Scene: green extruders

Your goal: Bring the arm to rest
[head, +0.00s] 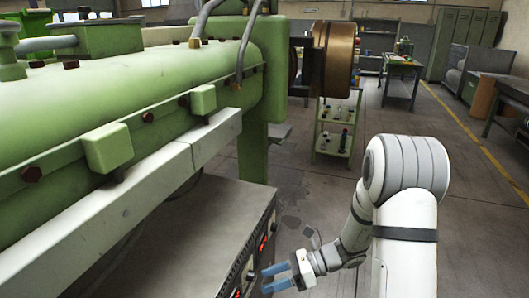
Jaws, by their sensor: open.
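My gripper (274,278) shows at the bottom middle of the head view. Its two blue fingers are apart and point left, with nothing seen between them. It is close to the front panel of a grey control box (237,268) with knobs and red displays. I cannot tell whether the fingers touch the panel. My white arm rises from the lower right, bends at a large rounded joint and reaches down and left to the gripper.
A large green extruder (185,70) fills the left side, with a pale beam (160,180) along its lower edge. A bronze-coloured cylinder (338,62) juts from its end. A green shelf cart (337,128) stands behind my arm. Open floor (470,190) lies to the right, with workbenches farther back.

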